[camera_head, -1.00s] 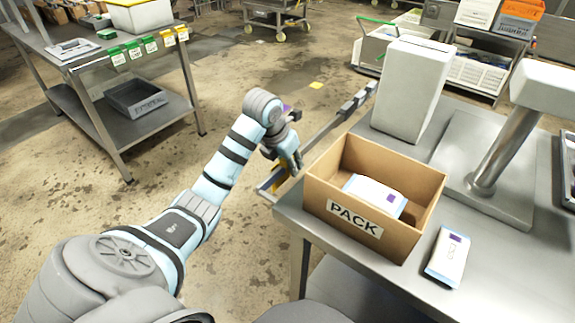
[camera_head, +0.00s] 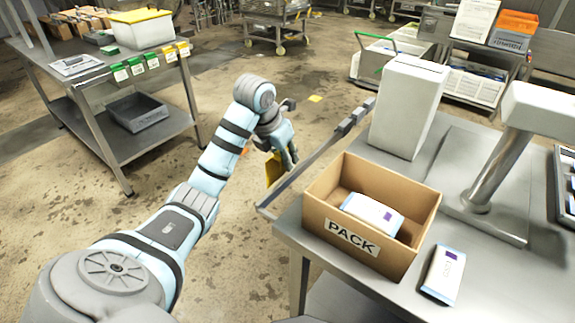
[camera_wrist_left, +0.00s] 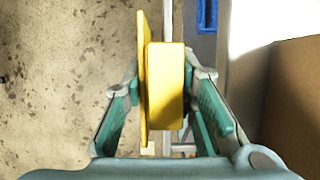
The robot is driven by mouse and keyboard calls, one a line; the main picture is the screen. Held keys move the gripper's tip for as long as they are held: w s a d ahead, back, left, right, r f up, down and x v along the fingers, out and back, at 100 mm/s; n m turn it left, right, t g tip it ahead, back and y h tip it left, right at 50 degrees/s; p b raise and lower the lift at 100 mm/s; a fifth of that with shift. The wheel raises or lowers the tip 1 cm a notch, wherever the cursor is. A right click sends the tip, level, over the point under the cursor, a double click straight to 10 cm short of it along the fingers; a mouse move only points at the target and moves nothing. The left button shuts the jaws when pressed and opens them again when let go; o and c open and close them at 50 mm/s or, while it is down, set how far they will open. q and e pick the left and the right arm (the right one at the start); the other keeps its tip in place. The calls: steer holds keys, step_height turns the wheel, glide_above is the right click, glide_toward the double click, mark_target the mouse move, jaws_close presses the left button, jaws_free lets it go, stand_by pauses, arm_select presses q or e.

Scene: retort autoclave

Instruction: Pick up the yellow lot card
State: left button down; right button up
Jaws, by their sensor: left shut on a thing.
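My left gripper (camera_head: 281,162) is shut on the yellow lot card (camera_head: 273,170), off the left end of the packing table. In the left wrist view the card shows edge-on as a thin yellow plate (camera_wrist_left: 143,85) with a thicker yellow block (camera_wrist_left: 167,85) beside it. It sits upright between the green finger pads (camera_wrist_left: 162,115). The card's face and any print on it cannot be read. My right gripper is not in view.
A grey rail (camera_head: 315,160) runs along the table's left edge, close to my gripper. An open PACK box (camera_head: 365,246) with a pouch inside stands on the table (camera_head: 400,292), another pouch (camera_head: 443,275) beside it. A shelf table (camera_head: 105,62) with green and yellow cards stands far left.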

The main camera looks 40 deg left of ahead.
arm_select(q)
steer(key=a+p, duration=0.1)
steer(key=a, duration=1.7)
steer(key=shift+s+a+f, duration=0.15)
steer(key=shift+s+a, duration=0.1)
steer(key=shift+a, duration=0.05)
